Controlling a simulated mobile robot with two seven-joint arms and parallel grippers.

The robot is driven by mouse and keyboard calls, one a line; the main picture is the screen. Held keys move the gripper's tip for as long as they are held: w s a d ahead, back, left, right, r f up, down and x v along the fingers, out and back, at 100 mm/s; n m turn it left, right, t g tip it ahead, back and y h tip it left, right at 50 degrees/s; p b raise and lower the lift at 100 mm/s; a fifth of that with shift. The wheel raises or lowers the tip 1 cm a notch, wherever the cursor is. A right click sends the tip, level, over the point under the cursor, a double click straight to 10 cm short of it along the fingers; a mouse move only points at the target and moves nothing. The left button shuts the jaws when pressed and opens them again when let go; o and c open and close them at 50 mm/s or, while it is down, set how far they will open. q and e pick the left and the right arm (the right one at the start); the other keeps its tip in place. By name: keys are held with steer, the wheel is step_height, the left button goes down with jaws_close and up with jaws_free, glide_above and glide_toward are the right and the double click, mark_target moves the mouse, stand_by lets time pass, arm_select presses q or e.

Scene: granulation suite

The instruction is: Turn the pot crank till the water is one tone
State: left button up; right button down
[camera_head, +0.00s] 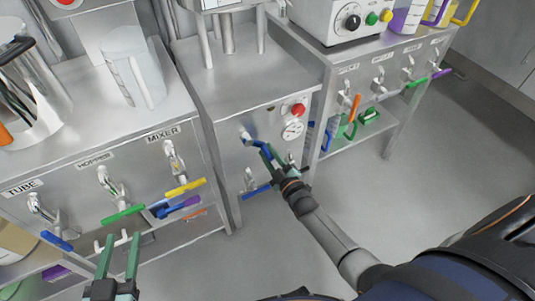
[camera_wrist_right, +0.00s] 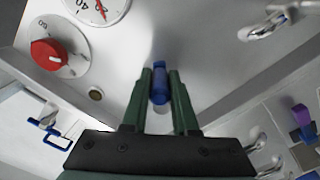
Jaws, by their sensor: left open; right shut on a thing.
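The crank (camera_head: 246,136) with a blue handle sticks out of the front of the middle steel cabinet. My right gripper (camera_head: 268,153) is at it, shut on the blue crank handle (camera_wrist_right: 160,84), which shows between the green fingers in the right wrist view. My left gripper (camera_head: 119,243) is open and empty at the lower left, below the valve with the green lever. The inside of the pot and its water are not in view.
A red knob (camera_head: 298,110) and a dial gauge (camera_head: 292,129) sit right of the crank. A valve with a blue lever (camera_head: 257,190) is below it. Valves labelled TUBE, HOPPER and MIXER line the left cabinet (camera_head: 110,155). A clear jug (camera_head: 131,68) stands on top. The floor at right is clear.

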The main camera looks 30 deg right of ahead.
arm_select(q)
steer(key=shift+f, duration=0.1)
arm_select(e)
steer(key=c, duration=0.7)
jaws_free()
steer(key=shift+s, duration=0.2)
steer(key=s+p, duration=0.2)
steer(key=s, duration=0.5)
steer(key=shift+d+r, duration=0.1)
steer(key=shift+d, duration=0.05)
arm_select(q)
steer(key=s+f+g, duration=0.3)
steer(key=f, duration=0.3)
steer(key=s+f+n+g+y, duration=0.1)
steer(key=s+f+g, duration=0.2)
steer(key=f, duration=0.3)
steer(key=shift+s+d+n+p, duration=0.25)
steer(key=shift+s+p, duration=0.2)
steer(key=shift+s, duration=0.25)
arm_select(e)
steer(key=shift+s+d, duration=0.1)
steer(key=shift+s, duration=2.45)
